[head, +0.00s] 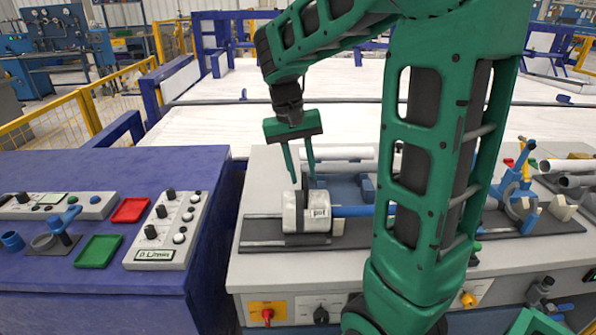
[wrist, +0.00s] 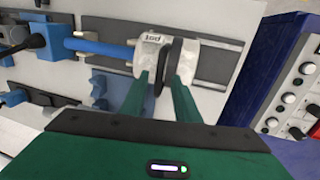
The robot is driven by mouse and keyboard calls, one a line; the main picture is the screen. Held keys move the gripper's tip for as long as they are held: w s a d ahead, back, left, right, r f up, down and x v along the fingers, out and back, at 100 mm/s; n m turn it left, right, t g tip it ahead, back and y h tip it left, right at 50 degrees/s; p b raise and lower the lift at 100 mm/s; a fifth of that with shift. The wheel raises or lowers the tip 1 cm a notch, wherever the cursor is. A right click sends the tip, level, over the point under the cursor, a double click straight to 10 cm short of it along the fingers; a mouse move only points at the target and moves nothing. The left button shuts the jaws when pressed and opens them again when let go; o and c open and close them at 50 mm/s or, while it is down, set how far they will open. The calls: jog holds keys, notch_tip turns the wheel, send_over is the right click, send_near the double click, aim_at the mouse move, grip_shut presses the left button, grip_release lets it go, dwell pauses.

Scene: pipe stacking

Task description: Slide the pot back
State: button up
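The pot (head: 320,222) is a whitish block with a "pot" label and a dark upright middle piece. It sits on a dark rail plate on the grey bench, at the left end of a blue rod (head: 352,211). It also shows at the top middle of the wrist view (wrist: 148,52), with the blue rod (wrist: 98,47) running left from it.
A blue table (head: 60,175) at left holds control boxes, a red tray (head: 130,210) and a green tray (head: 98,250). A blue clamp (head: 515,190) and grey pipes (head: 578,180) stand at right. White pipe (head: 345,154) lies behind the pot. My arm hides the bench's middle.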

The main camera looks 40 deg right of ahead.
jog(key=shift+c, duration=0.4)
grip_shut()
jog(key=w+a, duration=0.6)
jog(key=a, duration=0.2)
jog(key=shift+a, duration=0.4)
jog(key=shift+o, duration=0.2)
grip_release()
jog(key=shift+a, duration=0.1)
jog(key=shift+o, duration=0.2)
notch_tip(320, 180, up, 10)
jog(key=w+a, duration=0.1)
jog(key=shift+w+a+r, duration=0.15)
jog(key=shift+a+r, duration=0.1)
jog(key=shift+a, duration=0.05)
